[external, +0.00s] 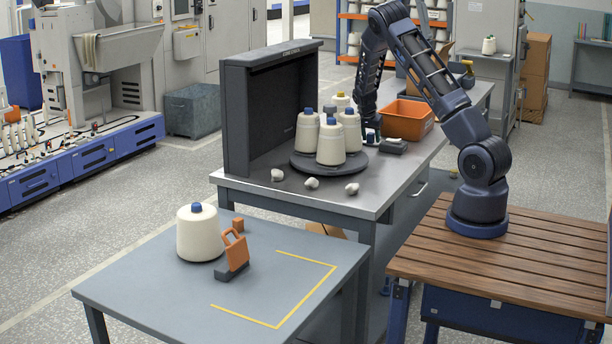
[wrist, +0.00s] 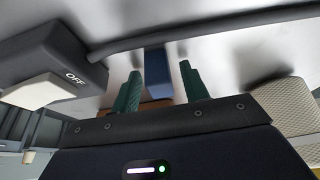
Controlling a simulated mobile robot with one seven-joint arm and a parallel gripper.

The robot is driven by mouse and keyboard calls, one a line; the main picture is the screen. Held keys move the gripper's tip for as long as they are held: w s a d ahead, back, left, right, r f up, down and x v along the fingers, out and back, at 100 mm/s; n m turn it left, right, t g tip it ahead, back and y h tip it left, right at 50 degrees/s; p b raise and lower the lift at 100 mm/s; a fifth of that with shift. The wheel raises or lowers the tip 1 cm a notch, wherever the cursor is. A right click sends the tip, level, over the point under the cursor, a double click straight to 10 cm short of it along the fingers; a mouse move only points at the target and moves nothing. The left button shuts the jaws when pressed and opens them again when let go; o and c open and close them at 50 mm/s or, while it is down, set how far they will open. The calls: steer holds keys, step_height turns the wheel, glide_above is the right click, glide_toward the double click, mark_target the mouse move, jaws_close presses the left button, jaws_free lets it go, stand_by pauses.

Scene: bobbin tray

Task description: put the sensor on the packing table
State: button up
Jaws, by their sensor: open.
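My gripper (external: 371,135) is low over the steel-topped bench, right of the bobbin turntable. In the wrist view its two green fingers (wrist: 159,85) are open, with a small blue block (wrist: 157,72) between them and space showing on both sides. I cannot tell for sure whether this block is the sensor. In the external view the gripper and arm hide most of that spot. The grey front table (external: 130,283), which looks like the packing table, bears a large cream bobbin (external: 198,236), an orange-handled tape dispenser (external: 235,252) and a yellow corner marking.
A dark box marked OFF (wrist: 65,55) with a cable is left of the fingers in the wrist view. Cream bobbins (external: 331,146) stand on a turntable left of my gripper, before a dark panel (external: 238,120). An orange bin (external: 408,120) is behind. The yellow-marked area is clear.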

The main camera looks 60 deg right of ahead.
steer(key=v, duration=1.3)
steer(key=s+a+r+n, duration=0.1)
steer(key=a+r, duration=0.2)
steer(key=a, duration=0.2)
steer(key=s+a+r+n+t+y, duration=0.1)
steer(key=a+r+n, duration=0.1)
steer(key=a+r, duration=0.2)
steer(key=s+a+r+n+t+y, duration=0.1)
steer(key=a+r, duration=0.2)
steer(key=a, duration=0.4)
steer(key=shift+s+a+r, duration=0.15)
steer(key=shift+s+r, duration=0.1)
steer(key=shift+r, duration=0.15)
steer(key=s+a+r+n+t+y, duration=0.1)
steer(key=s+a+r+n, duration=0.3)
steer(key=s+a+r, duration=0.5)
steer(key=s+a+r+n+t+y, duration=0.15)
steer(key=s+a+n, duration=0.5)
steer(key=a, duration=0.75)
steer(key=s+a+n, duration=0.1)
steer(key=s+a, duration=0.3)
steer(key=s, duration=0.3)
steer(key=s+a+n, duration=0.2)
steer(key=s+a, duration=0.2)
steer(key=s, duration=0.3)
steer(key=shift+s+r, duration=0.2)
steer(key=shift+s, duration=0.1)
